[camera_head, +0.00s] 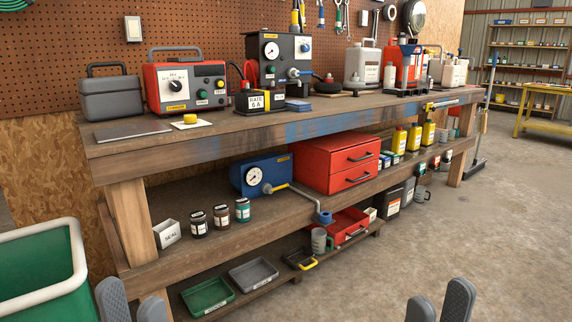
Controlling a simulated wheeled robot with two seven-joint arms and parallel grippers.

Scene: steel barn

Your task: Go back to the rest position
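My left gripper (132,304) shows at the bottom left edge as two grey fingertips held apart. It is open, with nothing seen between the fingers. My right gripper (439,305) shows at the bottom edge, right of the middle. Its two grey fingertips are also apart, with only concrete floor seen between them. Both grippers are low in the picture, in front of the workbench (220,146). The rest of both arms is out of view.
A green bin with a white rim (40,231) stands at the left, close to my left gripper. The bench holds a red tester (187,87), a blue gauge unit (262,174) and red drawers (340,160). Trays sit on its lowest shelf. The floor (480,225) at the right is clear.

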